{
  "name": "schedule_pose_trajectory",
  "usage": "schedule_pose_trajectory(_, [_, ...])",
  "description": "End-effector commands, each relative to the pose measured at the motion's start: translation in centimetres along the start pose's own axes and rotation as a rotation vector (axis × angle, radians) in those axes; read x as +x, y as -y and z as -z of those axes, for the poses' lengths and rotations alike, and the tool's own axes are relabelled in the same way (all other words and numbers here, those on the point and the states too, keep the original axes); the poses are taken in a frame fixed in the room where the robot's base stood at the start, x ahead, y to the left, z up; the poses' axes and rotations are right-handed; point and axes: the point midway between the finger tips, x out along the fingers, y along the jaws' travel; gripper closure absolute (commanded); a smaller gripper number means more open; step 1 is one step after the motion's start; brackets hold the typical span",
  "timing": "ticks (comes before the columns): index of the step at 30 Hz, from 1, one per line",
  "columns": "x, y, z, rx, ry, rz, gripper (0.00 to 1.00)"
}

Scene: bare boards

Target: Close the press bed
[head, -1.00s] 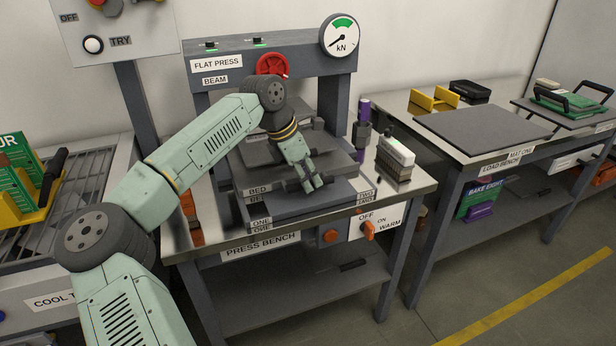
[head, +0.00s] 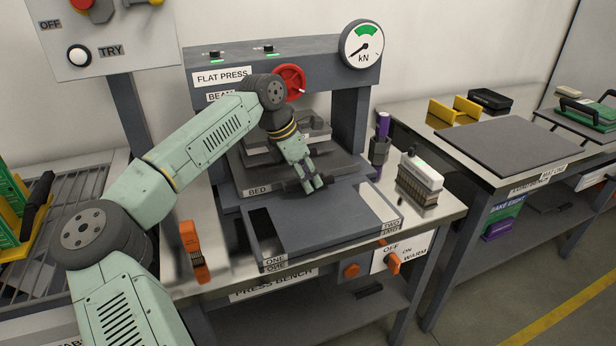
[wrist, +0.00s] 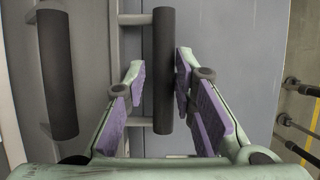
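The grey press bed (head: 238,177), labelled BED, lies under the beam of the flat press (head: 345,110). Below and in front of it a grey base (head: 325,222) with labels ONE and TWO lies exposed, with a dark recess at left and a pale strip at right. My gripper (head: 317,185) is at the front edge of the bed, pointing down. In the wrist view a dark bar handle (wrist: 163,70) lies between the purple-padded fingers (wrist: 160,75). A gap shows at the left finger; the right is very near the bar. The fingers look open around it.
A red handwheel (head: 290,80) sits on the beam. An orange tool (head: 192,250) stands at the bench's left, a white-topped brush (head: 420,175) and a purple item in a holder (head: 382,125) at its right. Another dark bar (wrist: 57,75) shows in the wrist view.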

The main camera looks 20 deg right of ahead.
Motion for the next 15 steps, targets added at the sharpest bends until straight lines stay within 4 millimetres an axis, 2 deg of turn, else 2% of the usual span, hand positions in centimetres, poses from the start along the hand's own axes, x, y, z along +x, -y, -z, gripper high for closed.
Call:
schedule_pose_trajectory(7, [-0.17, -0.13, 0.03, -0.003, 0.002, -0.004, 0.62])
schedule_pose_trajectory(15, [-0.09, 0.03, 0.0, -0.001, 0.001, 0.001, 0.62])
